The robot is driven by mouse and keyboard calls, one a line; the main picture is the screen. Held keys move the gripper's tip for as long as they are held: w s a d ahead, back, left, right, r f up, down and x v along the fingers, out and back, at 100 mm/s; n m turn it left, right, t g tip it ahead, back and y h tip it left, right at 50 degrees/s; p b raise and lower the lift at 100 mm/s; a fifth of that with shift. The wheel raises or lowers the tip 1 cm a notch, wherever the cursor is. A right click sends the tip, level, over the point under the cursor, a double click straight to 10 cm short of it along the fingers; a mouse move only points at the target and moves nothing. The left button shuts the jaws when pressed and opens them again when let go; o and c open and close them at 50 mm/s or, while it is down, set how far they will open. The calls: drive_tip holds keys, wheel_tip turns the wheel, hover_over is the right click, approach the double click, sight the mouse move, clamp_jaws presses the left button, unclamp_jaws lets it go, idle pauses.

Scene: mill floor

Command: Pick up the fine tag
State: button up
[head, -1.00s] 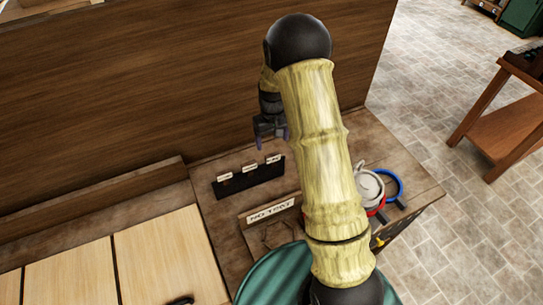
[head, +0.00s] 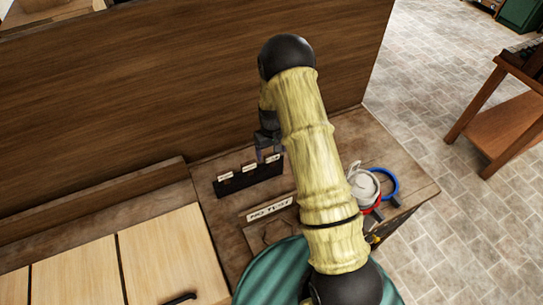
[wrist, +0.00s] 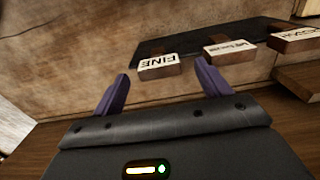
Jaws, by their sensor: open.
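The fine tag (wrist: 158,66) is a small wooden block with a white face reading FINE, upside down in the wrist view. It sits in a dark rack (head: 250,183) and seems to be the rightmost tag (head: 273,158) in the head view, partly hidden by my gripper. My gripper (head: 269,157) is just above that right end. In the wrist view my gripper (wrist: 162,78) is open, its two purple fingers apart, with the fine tag showing between and beyond the tips. I cannot tell how far off it is.
Two other tags, a middle one (wrist: 229,51) and an end one (wrist: 296,39), share the rack. A lettered plate (head: 269,210) lies in front. A white round item (head: 365,186) and a blue ring (head: 390,184) are at right. A tall wooden panel (head: 150,90) stands behind.

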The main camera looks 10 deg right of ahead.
sight(272, 160)
drive_tip(key=shift+f+p, duration=0.4)
drive_tip(key=shift+f, duration=0.95)
drive_tip(key=shift+w, duration=0.1)
drive_tip(key=shift+c, duration=0.3)
drive_tip(key=c, duration=1)
